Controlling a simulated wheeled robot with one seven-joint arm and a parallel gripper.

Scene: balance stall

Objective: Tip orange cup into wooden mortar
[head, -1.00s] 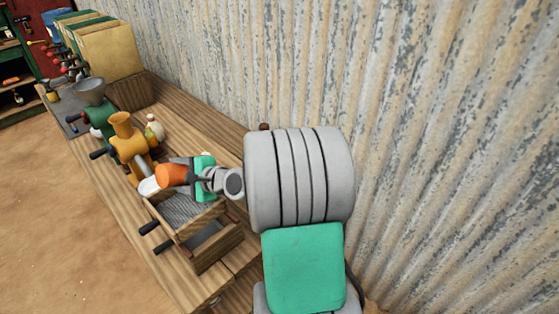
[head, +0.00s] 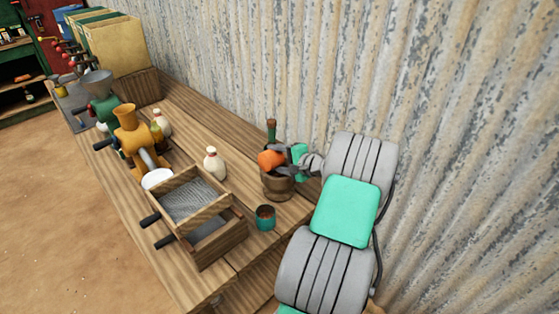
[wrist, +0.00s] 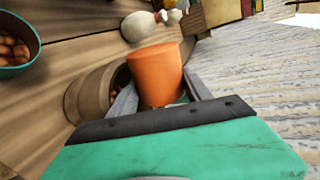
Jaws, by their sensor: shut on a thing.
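The orange cup (head: 270,160) is held in my gripper (head: 283,157), which is shut on it. The cup is tilted and lies over the wooden mortar (head: 277,187) in the head view. In the wrist view the orange cup (wrist: 156,74) is between the fingers (wrist: 160,98), beside and partly in front of the mortar (wrist: 92,95). Some brown round pieces show inside the mortar's opening there. The inside of the cup is hidden.
A teal cup (head: 265,217) with brown contents stands in front of the mortar. A wooden box with a mesh top (head: 210,242), a white bottle (head: 214,163) and an orange grinder (head: 132,140) stand to the left. A dark green bottle (head: 271,132) is behind the mortar. The corrugated wall (head: 400,90) is close at right.

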